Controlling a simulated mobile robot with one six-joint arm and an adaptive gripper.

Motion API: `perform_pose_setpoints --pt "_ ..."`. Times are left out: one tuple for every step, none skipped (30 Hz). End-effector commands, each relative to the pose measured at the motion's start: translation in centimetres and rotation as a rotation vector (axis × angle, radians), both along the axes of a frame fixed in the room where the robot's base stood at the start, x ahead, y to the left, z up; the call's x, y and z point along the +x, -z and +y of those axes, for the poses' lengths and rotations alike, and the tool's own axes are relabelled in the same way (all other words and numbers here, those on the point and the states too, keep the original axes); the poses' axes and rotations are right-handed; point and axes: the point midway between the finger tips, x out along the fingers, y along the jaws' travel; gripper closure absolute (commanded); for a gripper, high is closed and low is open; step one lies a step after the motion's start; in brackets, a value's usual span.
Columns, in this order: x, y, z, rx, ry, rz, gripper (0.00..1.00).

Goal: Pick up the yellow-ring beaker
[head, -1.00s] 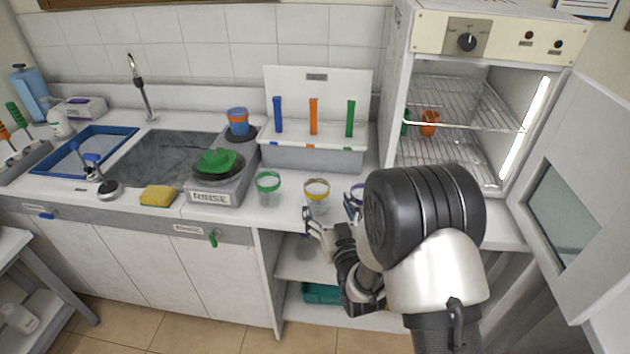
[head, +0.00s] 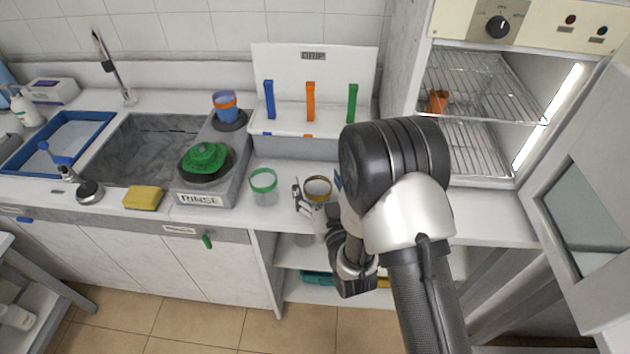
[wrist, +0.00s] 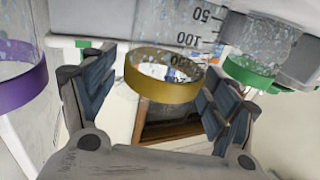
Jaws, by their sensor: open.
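The yellow-ring beaker (head: 318,187) is clear glass and stands on the counter, partly hidden behind my gripper (head: 311,206) in the head view. In the wrist view its yellow ring (wrist: 163,82) shows between the two fingers of my gripper (wrist: 155,100). The fingers are spread open, with one on each side of the ring. The view looks upside down, with the beaker's graduated wall above the ring. Whether either finger touches the glass I cannot tell.
A green-ring beaker (head: 263,184) stands to the left. A purple-ring beaker (wrist: 22,88) is close to one finger in the wrist view; my arm mostly hides it in the head view. The rinse station (head: 200,198) and an open oven (head: 480,150) flank the area.

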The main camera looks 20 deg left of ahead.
Motion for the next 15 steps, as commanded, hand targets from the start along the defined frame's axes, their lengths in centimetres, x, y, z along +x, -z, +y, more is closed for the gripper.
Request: perform_pose_setpoints --pt "-0.12 0.01 -0.02 -0.001 0.0 0.001 0.21" --pt "-0.14 0.02 -0.03 0.0 0.0 0.0 0.21" --pt "-0.16 0.03 -0.04 0.0 0.0 0.0 0.21" --pt "-0.16 0.04 -0.04 0.0 0.0 0.0 0.21" --pt "-0.14 0.04 -0.04 0.0 0.0 0.0 0.21" --pt "-0.14 0.04 -0.04 0.0 0.0 0.0 0.21" --pt "-0.14 0.05 -0.04 0.0 0.0 0.0 0.21" --pt "-0.14 0.04 -0.03 0.0 0.0 0.0 0.21" --pt "-0.13 0.04 -0.04 0.0 0.0 0.0 0.23" --pt "-0.13 0.04 -0.04 0.0 0.0 0.0 0.25" --pt "-0.13 0.04 -0.04 0.0 0.0 0.0 0.27" --pt "-0.12 0.03 -0.04 0.0 0.0 0.0 0.3" --pt "-0.12 0.03 -0.04 0.0 0.0 0.0 0.32" --pt "-0.12 0.03 -0.04 0.0 0.0 0.0 0.34" --pt "-0.12 0.03 -0.04 0.0 0.0 0.0 0.36"
